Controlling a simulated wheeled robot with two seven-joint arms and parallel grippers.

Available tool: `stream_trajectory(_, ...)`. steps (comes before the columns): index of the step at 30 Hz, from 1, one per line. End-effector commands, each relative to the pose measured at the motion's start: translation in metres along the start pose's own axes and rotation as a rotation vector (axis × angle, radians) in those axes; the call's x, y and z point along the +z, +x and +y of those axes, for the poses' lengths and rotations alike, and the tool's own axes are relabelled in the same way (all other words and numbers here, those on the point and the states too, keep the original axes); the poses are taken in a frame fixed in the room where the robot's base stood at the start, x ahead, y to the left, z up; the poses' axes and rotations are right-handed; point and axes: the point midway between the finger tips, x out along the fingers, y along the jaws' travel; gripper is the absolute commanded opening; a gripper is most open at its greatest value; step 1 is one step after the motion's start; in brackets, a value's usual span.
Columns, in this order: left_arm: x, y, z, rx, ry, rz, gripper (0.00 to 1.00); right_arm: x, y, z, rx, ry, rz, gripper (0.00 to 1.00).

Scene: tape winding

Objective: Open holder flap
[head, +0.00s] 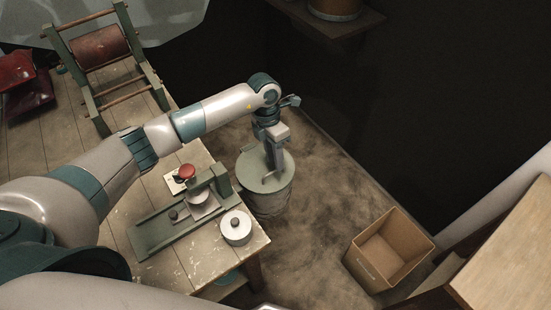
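A green holder (160,232) lies along the front of the wooden table. A green upright part (221,180) stands at its right end, with a pale round piece (200,197) beside it. I cannot tell whether its flap is open or shut. My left arm reaches over the table from the left. My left gripper (273,172) points down over a green round drum, right of the holder and apart from it. Its fingers are too small to tell whether they are open. My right gripper does not show.
A red button (187,171) sits behind the holder and a white roll (236,226) at the table's front right corner. The green drum (285,165) stands beside the table. An open cardboard box (390,250) is on the floor. A red roller (100,47) stands in a frame at the back.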

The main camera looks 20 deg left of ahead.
Motion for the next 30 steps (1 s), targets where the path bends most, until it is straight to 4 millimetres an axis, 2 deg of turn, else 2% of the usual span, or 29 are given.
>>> stream_trajectory(6, 0.0, 0.019, 0.0, 0.0, -0.001, 0.001, 0.26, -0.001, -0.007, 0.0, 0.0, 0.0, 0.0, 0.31)
stream_trajectory(17, 0.0, 0.023, 0.0, 0.0, 0.0, -0.001, 0.26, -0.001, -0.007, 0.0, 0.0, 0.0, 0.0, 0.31)
stream_trajectory(21, 0.0, 0.023, 0.0, 0.0, 0.0, 0.0, 0.0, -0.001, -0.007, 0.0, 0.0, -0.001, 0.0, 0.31)
stream_trajectory(30, 0.0, 0.022, 0.0, 0.0, -0.001, 0.0, 0.0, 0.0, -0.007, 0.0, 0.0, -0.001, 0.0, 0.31)
